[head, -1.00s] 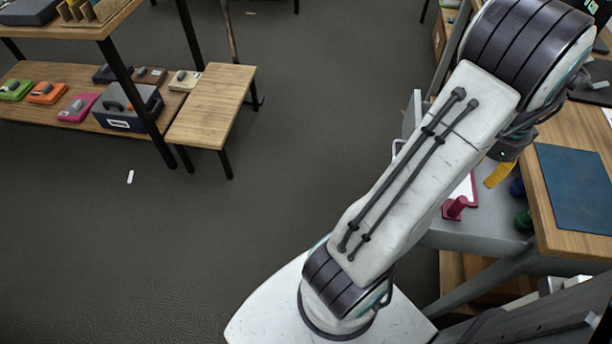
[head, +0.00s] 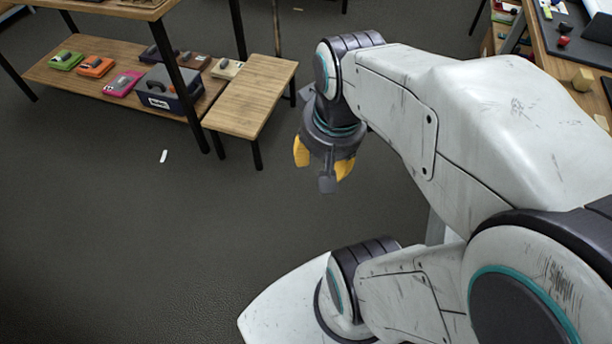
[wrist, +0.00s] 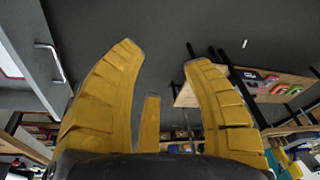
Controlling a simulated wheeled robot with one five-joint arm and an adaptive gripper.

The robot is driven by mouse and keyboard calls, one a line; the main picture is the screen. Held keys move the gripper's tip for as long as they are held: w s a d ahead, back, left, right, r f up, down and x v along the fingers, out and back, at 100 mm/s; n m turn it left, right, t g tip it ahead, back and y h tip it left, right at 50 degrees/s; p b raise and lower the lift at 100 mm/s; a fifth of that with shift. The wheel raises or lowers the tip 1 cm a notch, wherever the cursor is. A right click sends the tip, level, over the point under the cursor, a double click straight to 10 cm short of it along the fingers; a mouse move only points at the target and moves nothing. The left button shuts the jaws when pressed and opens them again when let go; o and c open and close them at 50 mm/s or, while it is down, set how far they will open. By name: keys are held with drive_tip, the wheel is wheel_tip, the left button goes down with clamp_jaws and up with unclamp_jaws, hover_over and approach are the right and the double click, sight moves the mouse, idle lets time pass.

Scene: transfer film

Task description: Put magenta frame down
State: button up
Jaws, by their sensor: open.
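In the wrist view a white panel with a reddish-magenta edge (wrist: 11,66) shows at the left border, only partly in view. It looks like the magenta frame, but I cannot be sure. In the head view my arm hides the place where a magenta-edged white piece with a magenta knob showed earlier. My gripper (head: 323,160) hangs over the floor, right of the low wooden bench. In the wrist view its yellow fingers (wrist: 162,60) are spread with nothing between them. It is apart from the panel.
A low wooden bench (head: 250,97) stands beside a shelf (head: 62,80). The shelf holds a green item (head: 66,61), an orange item (head: 95,67), a magenta item (head: 123,84) and a dark blue box (head: 168,93). Open floor (head: 120,230) lies at the left. A workbench stands at the upper right.

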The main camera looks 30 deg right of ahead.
drive_tip(key=s+a+n, duration=0.1)
drive_tip(key=a+n, duration=0.2)
drive_tip(key=s+a+n, duration=0.1)
drive_tip(key=a, duration=0.1)
drive_tip(key=shift+s+f+n+y, duration=0.15)
drive_tip(key=shift+s+n+y, duration=0.15)
drive_tip(key=shift+y, duration=0.1)
drive_tip(key=shift+d+r+p, duration=0.15)
drive_tip(key=shift+r+p, duration=0.2)
drive_tip(key=shift+r, duration=0.1)
